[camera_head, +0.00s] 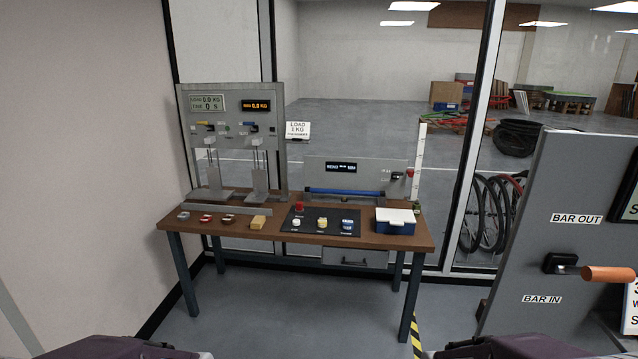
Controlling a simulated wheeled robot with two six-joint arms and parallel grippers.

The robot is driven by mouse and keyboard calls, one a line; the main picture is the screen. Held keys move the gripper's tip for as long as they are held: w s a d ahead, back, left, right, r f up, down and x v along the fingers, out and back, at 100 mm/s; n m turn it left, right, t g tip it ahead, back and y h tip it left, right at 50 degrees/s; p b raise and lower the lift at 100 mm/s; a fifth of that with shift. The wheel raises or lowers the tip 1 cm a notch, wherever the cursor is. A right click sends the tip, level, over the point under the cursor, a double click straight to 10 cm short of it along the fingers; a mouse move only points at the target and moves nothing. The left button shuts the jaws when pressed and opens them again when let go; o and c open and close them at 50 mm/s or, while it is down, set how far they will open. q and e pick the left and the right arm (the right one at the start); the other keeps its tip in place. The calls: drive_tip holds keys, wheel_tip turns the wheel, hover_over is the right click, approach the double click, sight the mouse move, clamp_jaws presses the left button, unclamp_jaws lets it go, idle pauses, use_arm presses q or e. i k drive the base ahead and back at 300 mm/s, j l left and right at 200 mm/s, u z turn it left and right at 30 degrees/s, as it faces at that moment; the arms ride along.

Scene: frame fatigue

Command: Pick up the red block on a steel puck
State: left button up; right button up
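Several small pieces lie in a row at the front left of the wooden workbench (270,228). One is a grey metal puck-like piece (184,216). Beside it is a small red piece (206,218) that seems to sit on a grey base; it is too small to make out fully. A darker brown-red piece (229,218) lies to its right, then a yellow-tan block (258,223). Neither gripper is in view; only dark parts of my own arms show at the bottom edge, well short of the bench.
A black panel (322,213) with several coloured buttons lies mid-bench, with a blue box with a white lid (395,221) at right. A grey test rig (230,150) stands behind the pieces. A grey cabinet (560,220) with an orange handle stands right. Floor before the bench is clear.

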sight(299, 210)
drive_tip(key=i+l+u, duration=0.25)
drive_tip(key=i+u, duration=0.2)
drive_tip(key=i, duration=0.3)
drive_tip(key=i+l+u, duration=0.45)
drive_tip(key=i, duration=0.3)
drive_tip(key=i+l+u, duration=0.45)
drive_tip(key=i+l, duration=0.2)
drive_tip(key=l, duration=0.15)
drive_tip(key=i+l+u, duration=0.45)
drive_tip(key=l, duration=0.45)
